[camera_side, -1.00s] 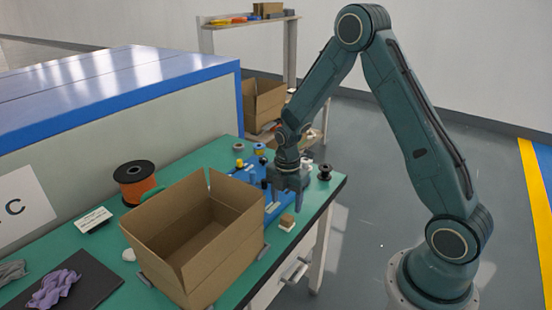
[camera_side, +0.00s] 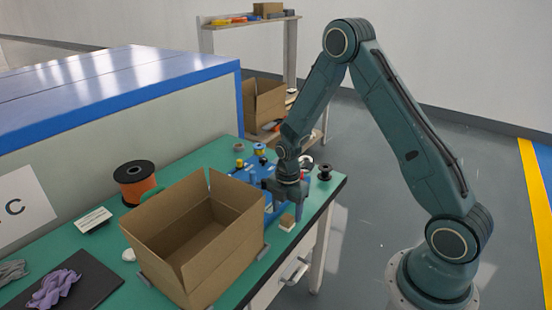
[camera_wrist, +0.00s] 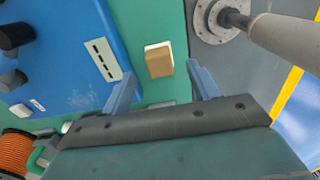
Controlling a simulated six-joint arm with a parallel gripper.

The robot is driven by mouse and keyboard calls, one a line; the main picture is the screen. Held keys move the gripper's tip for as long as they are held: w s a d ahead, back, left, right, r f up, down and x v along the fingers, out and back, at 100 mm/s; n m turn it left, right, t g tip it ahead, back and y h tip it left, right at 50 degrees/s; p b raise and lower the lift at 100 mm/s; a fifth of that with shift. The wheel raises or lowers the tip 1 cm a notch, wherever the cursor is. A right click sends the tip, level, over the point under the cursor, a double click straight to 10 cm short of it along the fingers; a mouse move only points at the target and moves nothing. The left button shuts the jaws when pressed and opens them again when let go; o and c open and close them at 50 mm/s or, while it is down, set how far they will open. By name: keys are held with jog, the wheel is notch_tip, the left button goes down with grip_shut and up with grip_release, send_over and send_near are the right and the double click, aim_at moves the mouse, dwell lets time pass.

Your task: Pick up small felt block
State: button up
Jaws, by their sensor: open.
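The small felt block (camera_side: 288,219) is a tan-brown block on a whitish base, on the green table near its front edge in the side view. In the wrist view the block (camera_wrist: 159,61) lies ahead of the gap between my fingers, a little nearer the right one. My gripper (camera_wrist: 162,82) is open and empty, with one finger to each side of the block's line. In the side view my gripper (camera_side: 287,205) hangs just above the block and partly covers the area behind it.
An open cardboard box (camera_side: 230,262) stands close to the left of the block. An orange cable spool (camera_side: 135,184) and a dark spool (camera_side: 325,172) stand on the green table (camera_side: 110,250). The table edge is close to the block.

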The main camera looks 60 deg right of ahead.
aim_at(287, 217)
jog(key=shift+d+f, duration=0.1)
jog(key=shift+f, duration=1.65)
jog(key=c, duration=1.1)
